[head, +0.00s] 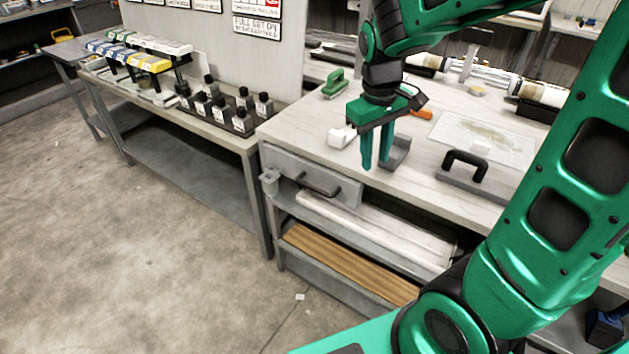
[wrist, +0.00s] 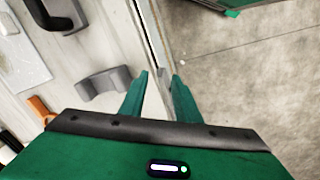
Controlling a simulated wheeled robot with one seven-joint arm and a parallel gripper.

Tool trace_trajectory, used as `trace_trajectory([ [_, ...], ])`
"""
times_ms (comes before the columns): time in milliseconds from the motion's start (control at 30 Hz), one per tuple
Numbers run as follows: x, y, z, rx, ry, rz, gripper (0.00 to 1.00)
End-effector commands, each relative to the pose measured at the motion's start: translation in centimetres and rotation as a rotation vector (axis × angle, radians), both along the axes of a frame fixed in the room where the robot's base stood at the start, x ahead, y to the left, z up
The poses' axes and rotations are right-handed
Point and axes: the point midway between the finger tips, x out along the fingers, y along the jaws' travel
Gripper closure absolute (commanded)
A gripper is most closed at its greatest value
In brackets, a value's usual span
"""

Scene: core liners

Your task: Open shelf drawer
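The shelf drawer (head: 287,164) is a grey front under the workbench top, at the middle of the head view. It looks shut, roughly flush with the bench. Its dark bar handle (head: 319,185) runs across the front. My gripper (head: 375,164) points down over the bench top near its front edge, to the right of the handle and above it. In the wrist view, my gripper (wrist: 160,76) has its two fingers apart with nothing clearly held between them. The bench edge passes between and beyond the fingers. The handle is not clear in the wrist view.
On the bench top (head: 425,165) are a grey bracket (head: 397,152), a white block (head: 341,137), a green tool (head: 334,84) and a black-handled plate (head: 465,166). Lower shelves hold white rolls (head: 370,225) and boards (head: 340,262). Floor (head: 150,240) in front is mostly clear.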

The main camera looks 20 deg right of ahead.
Motion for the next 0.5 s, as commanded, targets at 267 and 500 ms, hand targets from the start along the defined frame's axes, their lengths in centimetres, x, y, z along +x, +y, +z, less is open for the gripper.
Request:
trace_trajectory([
  [267, 8.3, 9.6, -3.3, -0.057, -0.004, 0.378, 0.71],
  [500, 10.1, 12.4, -4.7, -0.073, -0.008, 0.478, 0.71],
])
